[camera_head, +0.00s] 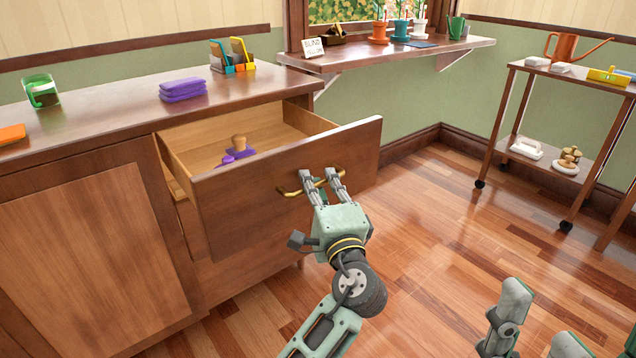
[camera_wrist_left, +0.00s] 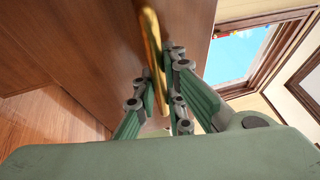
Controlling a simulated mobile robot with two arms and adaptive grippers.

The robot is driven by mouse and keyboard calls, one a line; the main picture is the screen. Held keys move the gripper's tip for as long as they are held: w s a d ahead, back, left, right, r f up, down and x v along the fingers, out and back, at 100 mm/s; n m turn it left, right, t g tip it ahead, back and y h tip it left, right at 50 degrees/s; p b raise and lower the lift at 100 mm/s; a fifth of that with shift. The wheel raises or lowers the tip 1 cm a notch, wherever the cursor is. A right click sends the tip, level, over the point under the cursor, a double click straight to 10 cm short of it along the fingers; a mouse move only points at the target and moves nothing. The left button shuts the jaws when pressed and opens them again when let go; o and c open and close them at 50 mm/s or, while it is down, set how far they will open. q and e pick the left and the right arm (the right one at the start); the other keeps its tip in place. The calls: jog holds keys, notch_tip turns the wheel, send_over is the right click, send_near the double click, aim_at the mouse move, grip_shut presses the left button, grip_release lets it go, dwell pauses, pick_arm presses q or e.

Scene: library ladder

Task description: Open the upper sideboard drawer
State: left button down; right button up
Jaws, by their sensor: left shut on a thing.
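The upper sideboard drawer (camera_head: 240,205) is pulled well out of the wooden sideboard (camera_head: 75,245), and its inside shows. A purple item with a wooden knob (camera_head: 238,145) lies in it. My left gripper (camera_head: 322,182) is shut on the brass drawer handle (camera_head: 290,191) at the drawer front. In the left wrist view, the handle (camera_wrist_left: 152,55) runs between the fingers of my left gripper (camera_wrist_left: 160,88). My right gripper (camera_head: 535,325) shows in part at the lower right, away from the sideboard; its fingertips are not clear.
On the sideboard top are folded purple cloths (camera_head: 183,89), a green cup (camera_head: 41,90) and a colourful holder (camera_head: 232,56). A window shelf (camera_head: 450,45) holds pots. A wheeled cart (camera_head: 540,150) stands at the right. The wooden floor (camera_head: 440,215) between is clear.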

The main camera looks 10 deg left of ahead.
pick_arm(q)
jog(key=c, duration=1.8)
grip_release()
jog(key=shift+a+f, duration=0.1)
jog(key=shift+f, duration=0.05)
jog(key=v, duration=0.7)
jog(key=shift+s+f, duration=0.1)
jog(key=shift+s, duration=0.1)
